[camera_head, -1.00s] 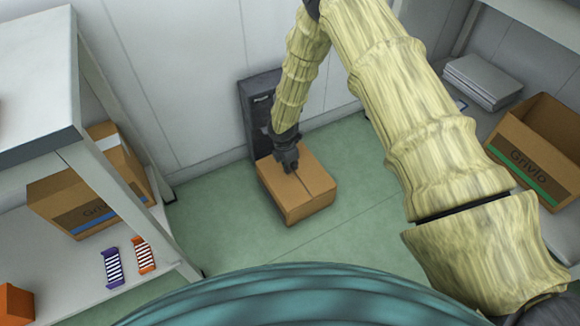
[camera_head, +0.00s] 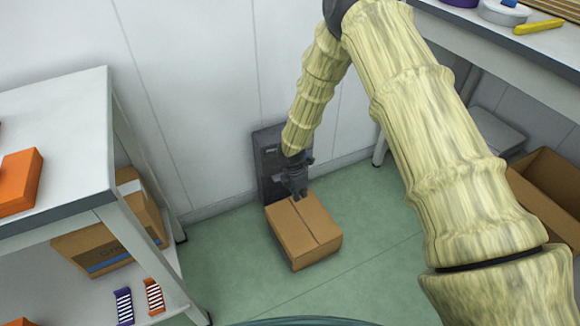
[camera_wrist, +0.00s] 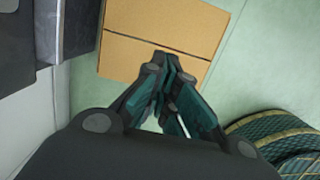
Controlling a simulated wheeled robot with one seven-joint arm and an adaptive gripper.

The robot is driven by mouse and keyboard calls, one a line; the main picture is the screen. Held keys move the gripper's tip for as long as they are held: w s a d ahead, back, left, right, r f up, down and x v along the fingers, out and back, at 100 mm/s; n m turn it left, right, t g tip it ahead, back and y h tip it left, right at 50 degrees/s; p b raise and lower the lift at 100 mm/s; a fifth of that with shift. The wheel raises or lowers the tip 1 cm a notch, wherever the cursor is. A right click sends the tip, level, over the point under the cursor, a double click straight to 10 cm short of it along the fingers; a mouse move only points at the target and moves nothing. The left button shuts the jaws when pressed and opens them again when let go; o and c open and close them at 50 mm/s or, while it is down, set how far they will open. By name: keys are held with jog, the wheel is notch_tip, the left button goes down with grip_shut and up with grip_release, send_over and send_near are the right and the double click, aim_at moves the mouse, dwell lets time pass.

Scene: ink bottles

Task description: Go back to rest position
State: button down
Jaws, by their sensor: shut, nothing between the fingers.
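My gripper (camera_head: 297,192) is shut and empty. In the head view it hangs at the end of my arm, just over the back edge of a closed cardboard box (camera_head: 303,232) on the green floor. In the wrist view my gripper (camera_wrist: 172,75) points down at the same box (camera_wrist: 160,32), its fingertips overlapping the box's near edge in the picture. I cannot tell the exact gap between the fingertips and the box. No ink bottles can be made out clearly.
A dark upright unit (camera_head: 268,160) stands against the wall behind the box. A shelf rack (camera_head: 60,150) at left holds an orange box (camera_head: 18,182) on top and a carton (camera_head: 112,235) below. A table (camera_head: 520,45) and an open carton (camera_head: 550,195) are at right. Green floor around the box is clear.

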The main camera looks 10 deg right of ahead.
jog(key=shift+s, duration=0.1)
jog(key=s+f+m+y, duration=0.1)
jog(key=s+f+m, duration=0.25)
jog(key=s, duration=0.55)
jog(key=s+f+m+g+y, duration=0.1)
jog(key=s+f+m, duration=0.1)
jog(key=s+m, duration=0.45)
jog(key=s+f+m+y, duration=0.1)
jog(key=s+f+m, duration=0.15)
jog(key=s, duration=0.85)
jog(key=s+d+r+m+h, duration=0.1)
jog(key=s+d+m, duration=0.25)
jog(key=s, duration=0.45)
jog(key=s+d+r+m, duration=0.1)
jog(key=s+d+m, duration=0.2)
jog(key=s+m, duration=0.35)
notch_tip(320, 180, up, 31)
jog(key=s+p, duration=0.1)
jog(key=p, duration=3)
jog(key=shift+s+n+t, duration=0.3)
jog(key=shift+s+n, duration=0.05)
jog(key=shift+s, duration=0.05)
